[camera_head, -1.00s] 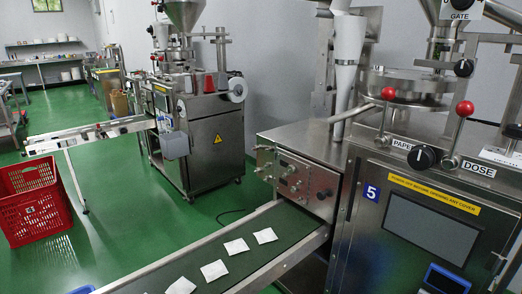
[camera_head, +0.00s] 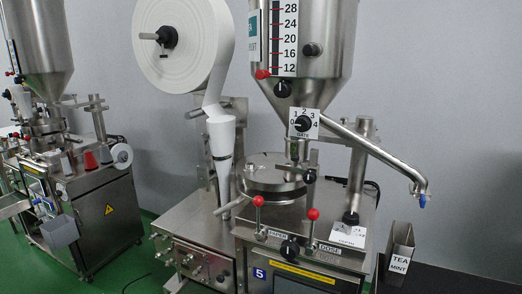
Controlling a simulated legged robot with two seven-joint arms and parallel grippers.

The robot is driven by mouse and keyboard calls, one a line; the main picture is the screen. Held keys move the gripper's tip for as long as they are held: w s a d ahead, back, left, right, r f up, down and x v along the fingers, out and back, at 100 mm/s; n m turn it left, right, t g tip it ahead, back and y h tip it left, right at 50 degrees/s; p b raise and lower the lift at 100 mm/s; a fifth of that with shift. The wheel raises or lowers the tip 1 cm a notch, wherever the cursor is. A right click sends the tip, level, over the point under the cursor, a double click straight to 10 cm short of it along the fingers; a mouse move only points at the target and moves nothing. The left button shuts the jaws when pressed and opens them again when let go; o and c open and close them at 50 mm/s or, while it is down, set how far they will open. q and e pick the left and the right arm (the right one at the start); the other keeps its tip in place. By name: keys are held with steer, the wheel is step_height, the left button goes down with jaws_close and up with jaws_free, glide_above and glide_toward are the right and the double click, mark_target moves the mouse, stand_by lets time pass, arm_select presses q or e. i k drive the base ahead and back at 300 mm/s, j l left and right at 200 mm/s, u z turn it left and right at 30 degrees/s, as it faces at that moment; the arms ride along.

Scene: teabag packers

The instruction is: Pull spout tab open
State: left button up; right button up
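A metal spout (camera_head: 372,148) slopes down to the right from the lower part of the large hopper (camera_head: 310,40). Its end bends downward, and a small blue tab (camera_head: 421,200) sits at its tip. I cannot tell from this distance whether the tab is open or shut. A grey box marked TEA MINT (camera_head: 400,262) stands below and slightly left of the spout tip, apart from it. Neither of my grippers is in view.
Machine 5 has red-knobbed levers (camera_head: 313,215), a round metal drum (camera_head: 272,175) and a gate dial (camera_head: 303,124). A paper roll (camera_head: 184,45) hangs left of the hopper. A second machine (camera_head: 85,200) stands at the left. Open wall lies right of the spout.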

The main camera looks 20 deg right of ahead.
mark_target(422, 198)
steer(key=l+z, duration=0.1)
steer(key=z, duration=1.45)
